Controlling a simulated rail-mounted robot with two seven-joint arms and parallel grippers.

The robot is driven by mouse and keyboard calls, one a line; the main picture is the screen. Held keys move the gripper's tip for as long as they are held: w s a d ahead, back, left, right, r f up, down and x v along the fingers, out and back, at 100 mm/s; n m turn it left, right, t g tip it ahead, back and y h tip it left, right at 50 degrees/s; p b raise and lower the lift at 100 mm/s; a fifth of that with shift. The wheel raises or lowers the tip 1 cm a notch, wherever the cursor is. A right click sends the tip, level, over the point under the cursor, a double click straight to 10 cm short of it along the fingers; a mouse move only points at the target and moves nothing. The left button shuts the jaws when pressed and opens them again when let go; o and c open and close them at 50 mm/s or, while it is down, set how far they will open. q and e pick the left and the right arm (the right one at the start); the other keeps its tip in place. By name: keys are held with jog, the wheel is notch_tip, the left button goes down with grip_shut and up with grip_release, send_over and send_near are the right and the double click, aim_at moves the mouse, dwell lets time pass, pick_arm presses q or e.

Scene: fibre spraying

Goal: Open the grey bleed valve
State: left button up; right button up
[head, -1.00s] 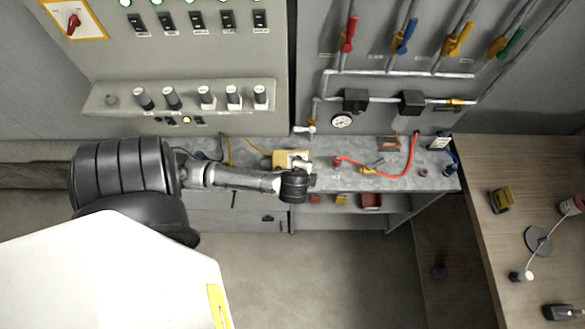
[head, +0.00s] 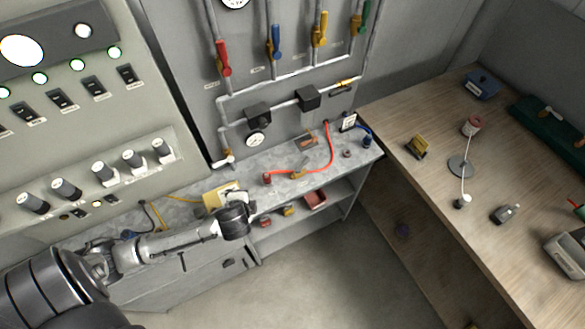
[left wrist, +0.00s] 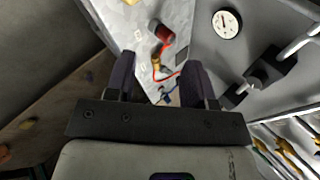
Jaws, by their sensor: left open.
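A small valve with a pale grey lever (head: 226,160) sits at the lower left end of the wall pipework, just above the bench. Another brass fitting with a dark grey lever (head: 342,90) sits at the right end of the middle pipe. I cannot tell from markings which is the bleed valve. My left gripper (head: 236,214) is over the bench's front edge, below the pale lever and apart from it. In the left wrist view its two dark fingers (left wrist: 158,78) are spread with nothing gripped between them. My right gripper is not in view.
Red (head: 222,58), blue (head: 276,42), yellow (head: 320,30) and green valve handles line the wall above. A pressure gauge (head: 255,139) is near the pale lever. A red hose (head: 329,150) lies on the bench (head: 285,162). A wooden table (head: 430,180) stands right.

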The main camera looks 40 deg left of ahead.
pick_arm(q)
jog(key=w+f+m+t+h+b, duration=0.2)
jog(key=w+f+m+t+b, duration=0.25)
jog(key=w+m+b, duration=0.7)
jog(key=m+t+h+b, duration=0.3)
jog(key=m+b, duration=0.3)
jog(key=m, duration=0.9)
send_near(305, 161)
jog(key=b+x, duration=0.2)
jog(key=x, duration=0.6)
jog(key=shift+w+f, duration=0.1)
jog(key=shift+w, duration=0.1)
grip_shut()
